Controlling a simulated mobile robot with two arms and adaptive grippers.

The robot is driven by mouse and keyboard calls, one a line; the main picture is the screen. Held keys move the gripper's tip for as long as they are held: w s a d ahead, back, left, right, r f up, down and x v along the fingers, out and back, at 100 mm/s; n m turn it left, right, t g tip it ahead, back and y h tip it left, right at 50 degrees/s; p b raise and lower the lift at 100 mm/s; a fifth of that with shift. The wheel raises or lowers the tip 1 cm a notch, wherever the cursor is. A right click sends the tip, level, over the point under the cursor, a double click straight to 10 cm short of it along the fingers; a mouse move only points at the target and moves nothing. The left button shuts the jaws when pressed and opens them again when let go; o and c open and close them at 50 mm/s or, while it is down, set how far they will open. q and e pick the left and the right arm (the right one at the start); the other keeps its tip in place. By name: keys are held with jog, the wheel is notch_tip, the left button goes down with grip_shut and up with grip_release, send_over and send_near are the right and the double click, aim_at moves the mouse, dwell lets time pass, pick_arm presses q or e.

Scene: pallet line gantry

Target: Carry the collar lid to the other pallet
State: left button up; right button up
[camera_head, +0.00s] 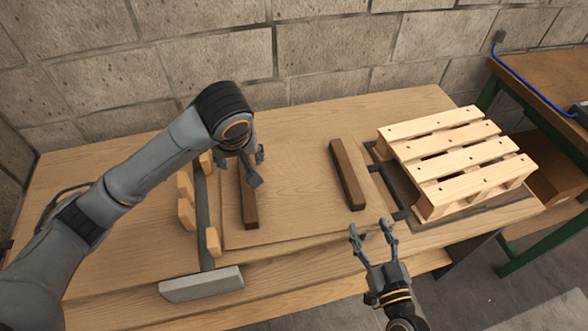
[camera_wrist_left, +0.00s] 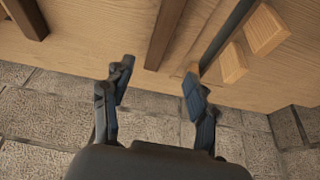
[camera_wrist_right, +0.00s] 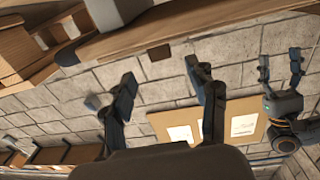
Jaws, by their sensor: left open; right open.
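The collar lid (camera_head: 290,195) appears to be the flat wooden panel with two dark brown battens, lying on the long table. Its left batten (camera_head: 249,203) and right batten (camera_head: 347,175) stand apart. What is beneath the panel is hidden. My left gripper (camera_head: 258,169) is open and empty at the left batten, partly in front of it; in the left wrist view that batten (camera_wrist_left: 165,30) lies beyond the fingers. My right gripper (camera_head: 371,228) is open and empty at the lid's front right corner. A light slatted pallet (camera_head: 450,155) stands at the right.
A grey bar (camera_head: 202,215) with a grey foot (camera_head: 201,284) and several wooden blocks (camera_head: 186,214) line the lid's left side. A dark fitting (camera_head: 402,214) lies between lid and pallet. A green-legged bench (camera_head: 530,65) stands at the right. A block wall (camera_head: 330,45) runs behind.

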aim_at(353, 185)
pick_arm(q)
jog(key=x, duration=1.3)
jog(key=shift+s+d+f, duration=0.1)
jog(key=shift+s+f, duration=0.05)
jog(key=shift+s, duration=0.15)
pick_arm(e)
jog(key=x, duration=1.2)
jog(key=shift+w+a+r, duration=0.1)
jog(key=shift+w+a, duration=0.05)
jog(key=shift+w, duration=0.25)
pick_arm(q)
jog(key=shift+c, duration=0.2)
pick_arm(e)
jog(key=shift+c, duration=0.2)
pick_arm(q)
grip_shut()
pick_arm(e)
grip_shut()
jog(key=shift+r, duration=0.1)
